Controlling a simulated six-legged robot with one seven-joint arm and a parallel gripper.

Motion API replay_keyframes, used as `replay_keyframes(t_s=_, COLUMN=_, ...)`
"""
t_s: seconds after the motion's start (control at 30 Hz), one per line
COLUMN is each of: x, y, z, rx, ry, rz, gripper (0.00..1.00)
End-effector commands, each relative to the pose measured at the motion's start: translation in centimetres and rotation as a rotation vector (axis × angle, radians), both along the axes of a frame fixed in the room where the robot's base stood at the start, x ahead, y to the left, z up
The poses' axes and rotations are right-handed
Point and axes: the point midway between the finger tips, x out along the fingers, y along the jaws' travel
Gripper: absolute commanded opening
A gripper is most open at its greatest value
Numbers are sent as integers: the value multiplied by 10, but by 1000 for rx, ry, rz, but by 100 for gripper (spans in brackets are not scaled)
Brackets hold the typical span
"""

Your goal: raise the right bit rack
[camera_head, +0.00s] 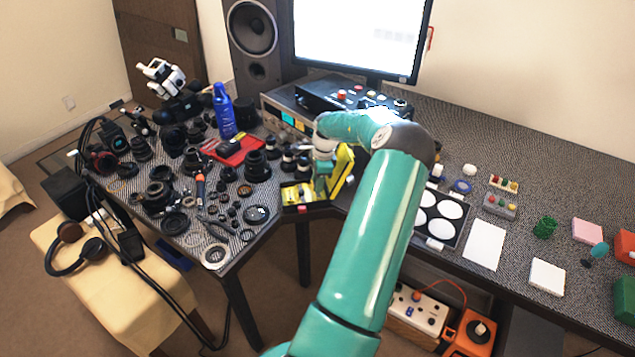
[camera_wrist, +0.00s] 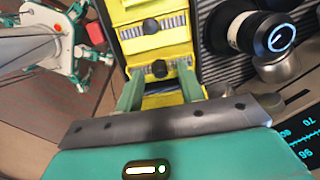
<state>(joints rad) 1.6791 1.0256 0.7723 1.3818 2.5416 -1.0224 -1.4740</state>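A yellow bit case (camera_head: 298,195) sits at the inner corner of the desk, with a yellow panel (camera_head: 345,163) standing tilted at its right. In the wrist view the case shows two yellow bit racks, each with a row of grey bits and a black knob: a farther rack (camera_wrist: 130,36) and a nearer rack (camera_wrist: 182,64). I cannot tell which is the right one. My gripper (camera_wrist: 158,72) is open, its green fingers on either side of the nearer rack's knob with gaps to it. In the head view my gripper (camera_head: 323,182) is over the case, hiding part of it.
Lens barrels and rings (camera_head: 170,200) crowd the left desk. A blue bottle (camera_head: 224,112) and red tray (camera_head: 238,150) stand behind. A black lens (camera_wrist: 262,33) is close right of the case in the wrist view. A tray of white discs (camera_head: 437,218) lies right of my arm.

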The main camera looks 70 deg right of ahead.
Motion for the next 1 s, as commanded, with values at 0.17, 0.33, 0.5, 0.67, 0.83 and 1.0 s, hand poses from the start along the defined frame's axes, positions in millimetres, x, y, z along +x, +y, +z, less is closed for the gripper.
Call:
replay_keyframes(t_s=0.17, x=-4, y=-4, z=33, rx=-4, ry=-1, rz=-2, gripper=38)
replay_keyframes(t_s=0.33, x=-9, y=-7, z=71, rx=-4, ry=-1, rz=-3, gripper=38)
replay_keyframes(t_s=0.5, x=-12, y=-9, z=105, rx=-3, ry=-1, rz=-1, gripper=38)
replay_keyframes(t_s=0.67, x=-15, y=-11, z=123, rx=-1, ry=0, rz=-1, gripper=38)
replay_keyframes(t_s=0.83, x=-15, y=-11, z=128, rx=0, ry=0, rz=-1, gripper=38)
replay_keyframes(t_s=1.0, x=-15, y=-11, z=128, rx=0, ry=0, rz=-1, gripper=38)
